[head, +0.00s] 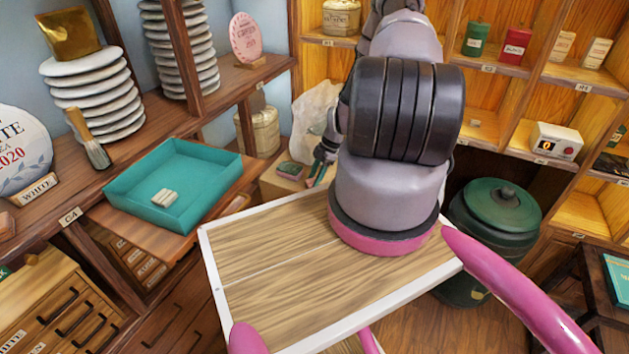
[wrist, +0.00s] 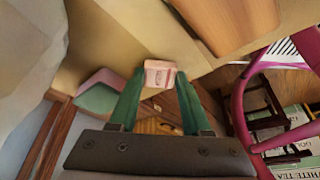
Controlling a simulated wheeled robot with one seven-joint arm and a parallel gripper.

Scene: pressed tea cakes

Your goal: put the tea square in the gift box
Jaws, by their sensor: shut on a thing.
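The tea square (wrist: 158,72), a small pale pink block with faint print, sits between the green fingertips of my gripper (wrist: 160,82) in the wrist view. My gripper is shut on it. In the head view my gripper (head: 318,172) is small and partly hidden behind my arm, near a tan block-like surface; I cannot clearly make out the tea square there. An open teal box (head: 212,207), which looks like the gift box, rests on a wooden ledge at the left. A small cream bundle (head: 165,198) lies in it. My gripper is to the right of this box, apart from it.
A pink and green block (head: 290,170) lies on the tan surface just left of my gripper; the wrist view shows it too (wrist: 97,92). A white crumpled bag (head: 312,108) stands behind.

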